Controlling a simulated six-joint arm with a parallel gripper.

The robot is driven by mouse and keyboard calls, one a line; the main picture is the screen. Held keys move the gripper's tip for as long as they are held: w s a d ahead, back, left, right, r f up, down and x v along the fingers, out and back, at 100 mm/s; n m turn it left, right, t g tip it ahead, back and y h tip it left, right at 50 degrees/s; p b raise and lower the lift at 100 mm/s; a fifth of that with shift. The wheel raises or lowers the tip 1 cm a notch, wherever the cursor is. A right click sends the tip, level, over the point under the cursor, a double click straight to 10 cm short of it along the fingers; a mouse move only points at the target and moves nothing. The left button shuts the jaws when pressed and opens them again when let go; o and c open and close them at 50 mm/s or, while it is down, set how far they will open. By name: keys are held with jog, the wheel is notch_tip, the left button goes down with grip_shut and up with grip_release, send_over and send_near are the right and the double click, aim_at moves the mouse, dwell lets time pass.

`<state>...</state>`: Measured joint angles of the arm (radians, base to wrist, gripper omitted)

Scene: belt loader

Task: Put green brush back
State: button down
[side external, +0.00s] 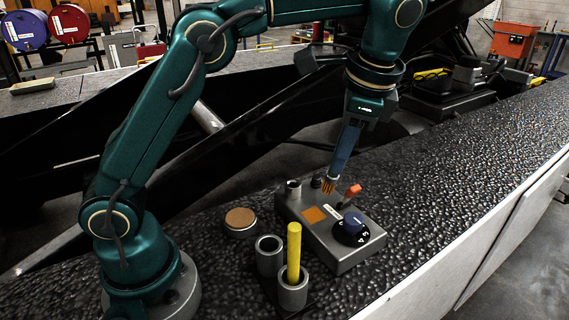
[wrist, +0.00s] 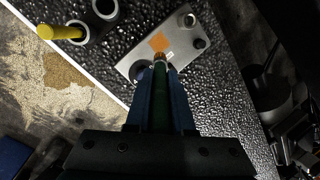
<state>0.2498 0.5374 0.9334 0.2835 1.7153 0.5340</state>
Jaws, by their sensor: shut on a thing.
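My gripper (side external: 338,168) is shut on the green brush and points down over the grey control box (side external: 345,256). In the wrist view, the green handle (wrist: 161,100) lies between the blue fingers of my gripper (wrist: 160,74). Its brown bristles (side external: 329,185) stick out below the fingertips, close to the box's back edge; I cannot tell whether they touch anything. Two grey cups stand left of the box. The rear cup (side external: 270,262) looks empty. The front cup (side external: 292,294) holds a yellow stick (side external: 293,250), standing upright. The handle is mostly hidden in the side view.
The box carries an orange square (side external: 313,215), a blue knob (side external: 353,222), an orange-red lever (side external: 352,191) and a small post (side external: 293,189). A round tin with a brown top (side external: 240,217) sits left of it. The dark textured belt (side external: 460,165) is clear to the right.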

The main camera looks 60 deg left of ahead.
jog(key=shift+s+d+f+m, duration=0.1)
jog(key=shift+s+f+m, duration=0.2)
jog(key=s+a+m+h, duration=0.1)
jog(key=s+a+h, duration=0.15)
jog(key=s, duration=0.95)
jog(key=shift+h, duration=0.35)
jog(key=f, duration=1)
jog(key=shift+w+d+f, duration=0.1)
jog(key=shift+w+d, duration=0.1)
jog(key=shift+d, duration=0.2)
jog(key=shift+f, duration=0.15)
jog(key=c, duration=0.8)
grip_release()
